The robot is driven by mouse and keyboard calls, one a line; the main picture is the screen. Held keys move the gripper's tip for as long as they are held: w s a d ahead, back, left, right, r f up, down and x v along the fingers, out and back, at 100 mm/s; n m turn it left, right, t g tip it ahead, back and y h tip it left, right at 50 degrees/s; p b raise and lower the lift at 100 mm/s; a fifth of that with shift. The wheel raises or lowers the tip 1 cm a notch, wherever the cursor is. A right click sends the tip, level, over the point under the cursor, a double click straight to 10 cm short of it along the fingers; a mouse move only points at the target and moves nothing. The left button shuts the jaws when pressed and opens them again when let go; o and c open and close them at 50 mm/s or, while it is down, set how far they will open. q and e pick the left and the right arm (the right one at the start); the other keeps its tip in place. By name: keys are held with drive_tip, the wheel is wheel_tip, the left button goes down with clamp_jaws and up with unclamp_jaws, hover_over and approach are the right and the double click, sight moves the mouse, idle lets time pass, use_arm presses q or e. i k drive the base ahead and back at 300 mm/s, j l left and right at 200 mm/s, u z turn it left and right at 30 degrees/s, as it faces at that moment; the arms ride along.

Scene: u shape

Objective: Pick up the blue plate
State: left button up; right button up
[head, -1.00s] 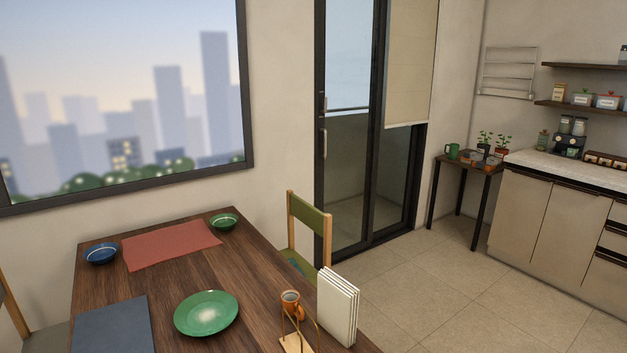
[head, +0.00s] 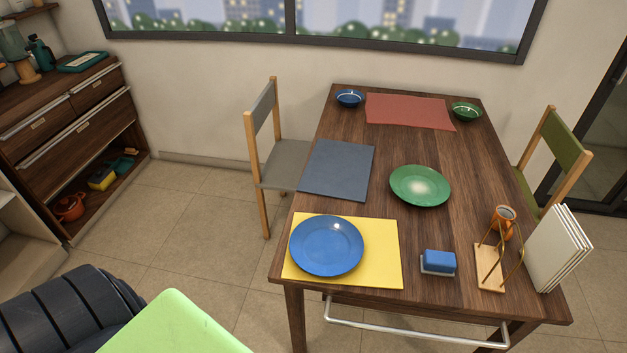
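The blue plate (head: 326,245) lies on a yellow placemat (head: 383,268) at the near left corner of the wooden table (head: 440,240). Nothing covers the plate, and its left rim is close to the table's left edge. Neither of my grippers shows in the head view.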

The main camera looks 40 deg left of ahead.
sight(324, 245)
drive_tip(key=u, duration=0.95)
drive_tip(key=j+z, duration=0.15)
drive_tip(key=i+j, duration=0.05)
